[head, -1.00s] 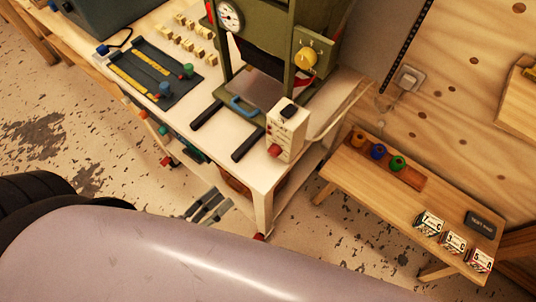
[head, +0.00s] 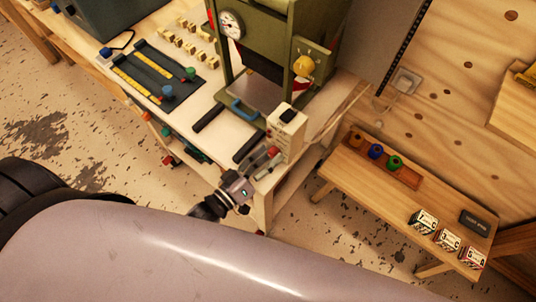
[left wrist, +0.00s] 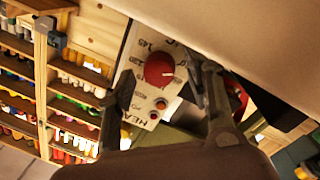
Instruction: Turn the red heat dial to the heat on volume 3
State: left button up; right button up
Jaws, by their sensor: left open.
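The red heat dial (head: 273,151) is on the lower front of a cream heat box (head: 288,133) at the white table's front edge. In the left wrist view the red dial (left wrist: 159,70) faces me, with numbers and the word HEAT on the panel. My left gripper (head: 266,164) is open in front of the dial. In the left wrist view its fingers (left wrist: 166,76) stand on either side of the dial; contact cannot be told. Labelled volumes stand on the low bench; the middle one (head: 447,239) seems to read 3. My right gripper is out of view.
A green press (head: 265,50) with a gauge and a yellow dial (head: 303,65) stands behind the heat box. Spools sit in a wooden tray (head: 408,180) on the bench. A dark ruled board (head: 152,77) lies at the table's left. Floor is clear before the table.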

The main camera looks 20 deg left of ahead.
pick_arm(q)
jog(key=shift+w, duration=0.15)
grip_shut()
dwell(0.6)
